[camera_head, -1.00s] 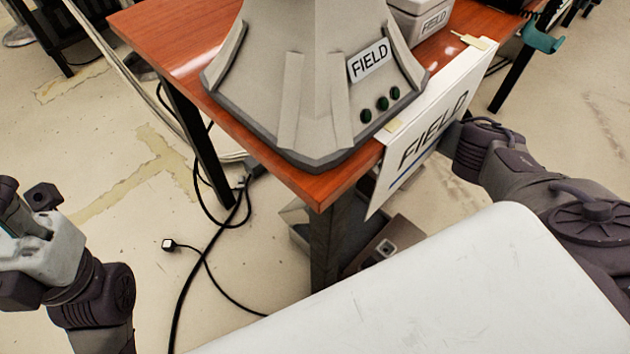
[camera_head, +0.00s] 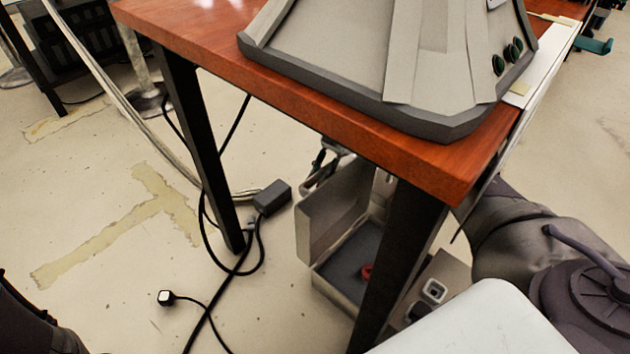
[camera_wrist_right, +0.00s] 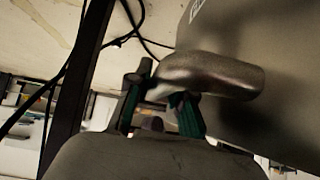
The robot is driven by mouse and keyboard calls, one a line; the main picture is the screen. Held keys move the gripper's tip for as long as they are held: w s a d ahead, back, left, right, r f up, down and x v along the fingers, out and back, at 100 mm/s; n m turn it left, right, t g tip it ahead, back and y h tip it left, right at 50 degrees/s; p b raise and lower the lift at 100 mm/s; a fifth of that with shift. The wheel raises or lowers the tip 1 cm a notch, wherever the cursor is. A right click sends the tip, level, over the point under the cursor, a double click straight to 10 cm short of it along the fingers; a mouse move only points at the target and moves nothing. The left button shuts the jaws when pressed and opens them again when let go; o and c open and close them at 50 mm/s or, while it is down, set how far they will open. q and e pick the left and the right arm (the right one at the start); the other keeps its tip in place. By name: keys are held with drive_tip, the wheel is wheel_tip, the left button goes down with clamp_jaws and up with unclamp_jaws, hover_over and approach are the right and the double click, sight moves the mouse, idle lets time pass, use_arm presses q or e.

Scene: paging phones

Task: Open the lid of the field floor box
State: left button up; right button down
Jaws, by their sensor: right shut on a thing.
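The grey floor box (camera_head: 343,289) stands on the floor under the table corner, partly hidden by a black table leg. A grey panel, seemingly its lid (camera_head: 332,214), stands raised at its left side, and a dark inside with a small red thing (camera_head: 367,271) shows. In the right wrist view, my right gripper (camera_wrist_right: 162,112) has its teal-padded fingers shut on a grey metal handle (camera_wrist_right: 225,75). The handle is beside a large grey surface with a partly cut-off white marking. My left gripper is out of view.
The wooden table (camera_head: 400,155) overhangs the box and carries a grey pedestal (camera_head: 350,60). Black cables and an adapter (camera_head: 272,197) lie on the floor. Open floor is at the left.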

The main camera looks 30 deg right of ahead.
idle(0.4)
drive_tip(key=c, duration=1)
unclamp_jaws()
wheel_tip(320, 180, up, 10)
